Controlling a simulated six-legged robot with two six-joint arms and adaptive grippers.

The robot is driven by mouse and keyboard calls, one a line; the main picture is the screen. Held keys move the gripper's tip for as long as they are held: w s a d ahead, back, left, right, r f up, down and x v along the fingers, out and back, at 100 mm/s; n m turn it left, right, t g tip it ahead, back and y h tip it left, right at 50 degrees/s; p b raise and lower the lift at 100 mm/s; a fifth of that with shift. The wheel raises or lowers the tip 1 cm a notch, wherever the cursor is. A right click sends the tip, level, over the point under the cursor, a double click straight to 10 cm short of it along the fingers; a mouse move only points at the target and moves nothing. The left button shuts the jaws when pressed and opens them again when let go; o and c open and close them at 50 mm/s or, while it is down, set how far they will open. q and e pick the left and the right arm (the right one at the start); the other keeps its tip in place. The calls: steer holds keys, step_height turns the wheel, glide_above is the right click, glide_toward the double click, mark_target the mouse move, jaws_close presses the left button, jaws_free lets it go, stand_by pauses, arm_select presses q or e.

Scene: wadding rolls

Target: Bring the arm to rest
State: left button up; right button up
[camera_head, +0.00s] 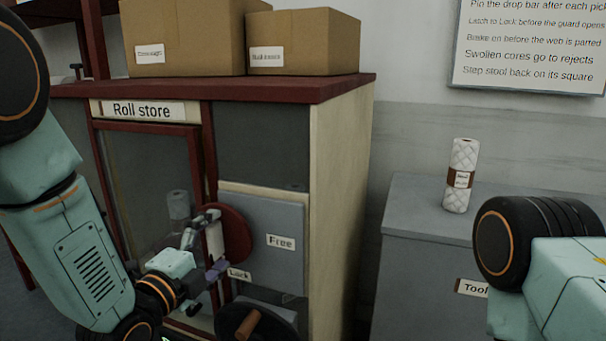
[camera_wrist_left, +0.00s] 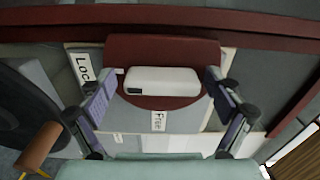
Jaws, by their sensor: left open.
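My left gripper (camera_head: 212,243) is in front of a grey panel with a round red disc (camera_head: 236,232) and a white handle bar (camera_head: 215,241). In the left wrist view the white handle bar (camera_wrist_left: 162,80) lies between the spread fingers of my left gripper (camera_wrist_left: 162,100), with a gap on each side. The gripper is open and holds nothing. Labels on the panel read "Free" (camera_head: 281,241) and "Lock" (camera_head: 238,274). My right arm shows at the right edge of the head view; its gripper is out of view.
The roll store cabinet (camera_head: 345,170) carries two cardboard boxes (camera_head: 303,42). Below the panel is a dark wheel with a wooden knob (camera_head: 248,324). A wrapped roll (camera_head: 461,178) stands upright on a grey cabinet (camera_head: 412,215) at right. A pale roll shows dimly behind the store's glass.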

arm_select(q)
steer(key=n, duration=0.1)
steer(key=n+p, duration=0.1)
steer(key=n, duration=0.1)
steer(key=shift+r, duration=0.25)
steer(key=n+p, duration=0.1)
steer(key=n, duration=0.2)
steer(key=shift+n+p, duration=0.3)
steer(key=shift+p, duration=0.1)
steer(key=shift+n+p, duration=0.45)
steer(key=shift+n, duration=0.75)
steer(key=n+p, duration=0.1)
steer(key=n, duration=0.2)
steer(key=n+p, duration=0.1)
steer(key=n, duration=0.4)
steer(key=shift+a, duration=0.1)
steer(key=shift+v, duration=0.8)
steer(key=shift+f, duration=0.1)
